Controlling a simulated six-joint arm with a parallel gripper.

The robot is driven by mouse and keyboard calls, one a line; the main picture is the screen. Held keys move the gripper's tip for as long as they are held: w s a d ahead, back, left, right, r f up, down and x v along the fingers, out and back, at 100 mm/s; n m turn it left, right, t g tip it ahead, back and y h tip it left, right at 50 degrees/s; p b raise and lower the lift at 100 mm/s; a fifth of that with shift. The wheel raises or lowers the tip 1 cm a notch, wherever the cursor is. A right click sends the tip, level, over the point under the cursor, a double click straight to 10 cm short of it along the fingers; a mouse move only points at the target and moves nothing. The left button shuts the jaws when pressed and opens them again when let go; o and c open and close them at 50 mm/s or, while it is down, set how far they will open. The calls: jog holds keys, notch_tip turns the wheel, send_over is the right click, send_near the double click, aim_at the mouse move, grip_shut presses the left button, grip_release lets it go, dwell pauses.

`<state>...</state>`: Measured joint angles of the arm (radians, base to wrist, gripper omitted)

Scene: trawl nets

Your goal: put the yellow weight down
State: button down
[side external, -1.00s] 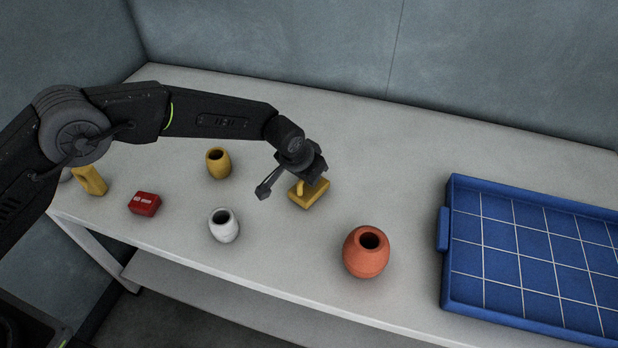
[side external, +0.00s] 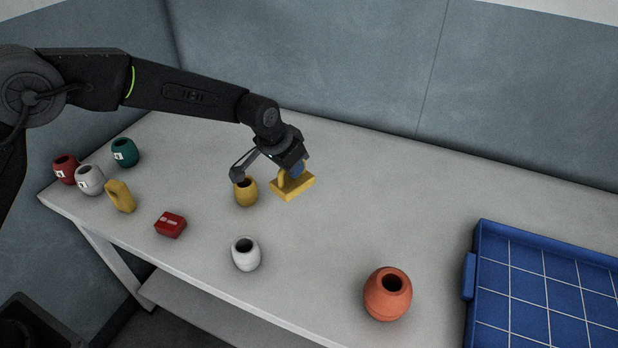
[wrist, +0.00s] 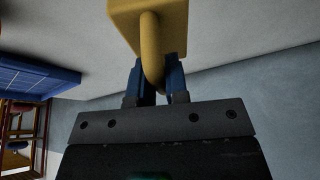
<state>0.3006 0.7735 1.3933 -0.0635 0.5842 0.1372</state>
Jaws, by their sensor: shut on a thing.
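The yellow weight (side external: 293,189) is a flat yellow block with a curved handle on top. My gripper (side external: 294,171) is shut on that handle, and the block hangs below the fingers. In the wrist view the weight (wrist: 172,14) sits beyond the fingertips, with its handle between the two blue fingers of my gripper (wrist: 157,78). In the side view the weight is just right of a yellow pot (side external: 246,192), over the back half of the table (side external: 340,235). Its height above the table is hard to tell.
A white pot (side external: 245,254) and a red box (side external: 170,225) stand nearer the front, an orange pot (side external: 388,294) at front right. A blue gridded tray (side external: 470,277) is at right. Small pots and a yellow holed piece (side external: 121,197) stand left. The table's middle is clear.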

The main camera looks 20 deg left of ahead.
jog(key=shift+w+a+r, duration=0.15)
jog(key=shift+a+r, duration=0.45)
jog(key=shift+a, duration=0.3)
jog(key=a+n+y, duration=0.2)
jog(key=a+n, duration=0.3)
jog(key=a, duration=1.8)
jog(key=s+a+n+y, duration=0.15)
jog(key=s+a, duration=0.25)
jog(key=a, duration=0.5)
jog(key=s+a+n, duration=0.2)
jog(key=s+a, duration=0.2)
jog(key=a, duration=0.6)
jog(key=shift+n, duration=0.25)
jog(key=shift+w+d+f, duration=1.3)
jog(key=shift+d+f, duration=0.05)
jog(key=shift+f, duration=0.45)
jog(key=shift+w+d+f, duration=1.3)
jog(key=shift+d+f, duration=0.1)
jog(key=shift+f, duration=0.4)
jog(key=shift+w+d+f, duration=1.3)
jog(key=shift+d+f, duration=0.05)
jog(key=shift+f, duration=0.45)
jog(key=shift+f, duration=0.15)
